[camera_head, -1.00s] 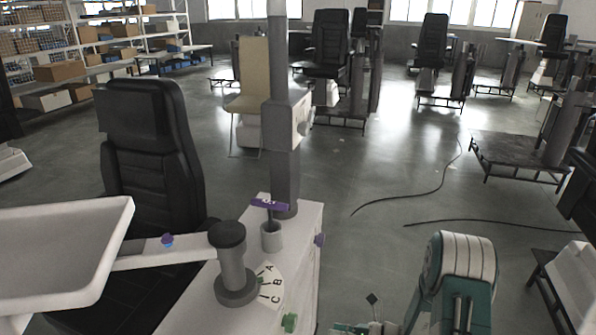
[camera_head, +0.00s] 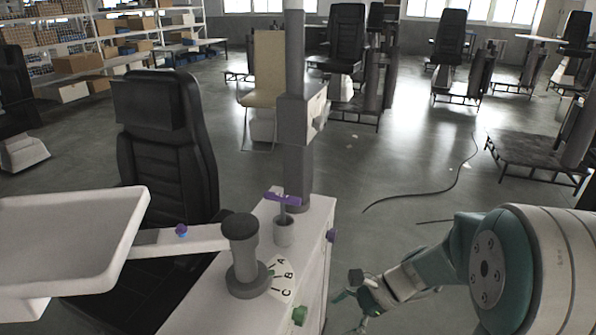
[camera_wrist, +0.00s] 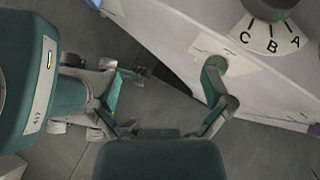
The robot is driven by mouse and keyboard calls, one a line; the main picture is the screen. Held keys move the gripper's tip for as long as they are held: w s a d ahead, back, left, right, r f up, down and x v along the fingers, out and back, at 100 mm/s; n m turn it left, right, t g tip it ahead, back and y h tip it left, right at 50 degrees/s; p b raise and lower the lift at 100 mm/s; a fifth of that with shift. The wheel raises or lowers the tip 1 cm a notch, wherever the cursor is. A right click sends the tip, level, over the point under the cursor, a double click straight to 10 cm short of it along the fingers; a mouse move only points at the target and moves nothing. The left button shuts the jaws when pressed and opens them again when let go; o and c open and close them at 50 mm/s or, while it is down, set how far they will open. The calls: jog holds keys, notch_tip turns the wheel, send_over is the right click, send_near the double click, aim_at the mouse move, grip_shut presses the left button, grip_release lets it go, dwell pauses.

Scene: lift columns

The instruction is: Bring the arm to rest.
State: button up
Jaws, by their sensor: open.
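My gripper (camera_head: 352,298) hangs low at the bottom centre of the head view, just right of the white cabinet (camera_head: 250,270). In the wrist view my gripper (camera_wrist: 160,85) has its two fingers spread wide, with nothing between them but the floor and the cabinet edge. The right finger overlaps the cabinet side by the green knob (camera_wrist: 214,64); I cannot tell whether they touch. My arm's teal and white links fill the lower right of the head view.
A dial (camera_head: 280,279) marked A, B, C and a grey post (camera_head: 245,255) sit on the cabinet. A purple T-handle (camera_head: 283,198) stands behind. A white tray (camera_head: 70,225) and black chair (camera_head: 165,150) are left. Cables (camera_head: 430,192) lie on open floor.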

jog(key=s+d+r+n+t+h, duration=0.3)
jog(key=s+r+n+h, duration=0.2)
jog(key=s+r+n, duration=0.1)
jog(key=s+d+r+n+t+h, duration=0.3)
jog(key=s+r+n+h, duration=0.2)
jog(key=s+r+n, duration=0.2)
jog(key=shift+d+r+n+t, duration=0.35)
jog(key=shift+r+n, duration=0.35)
jog(key=shift+n, duration=0.5)
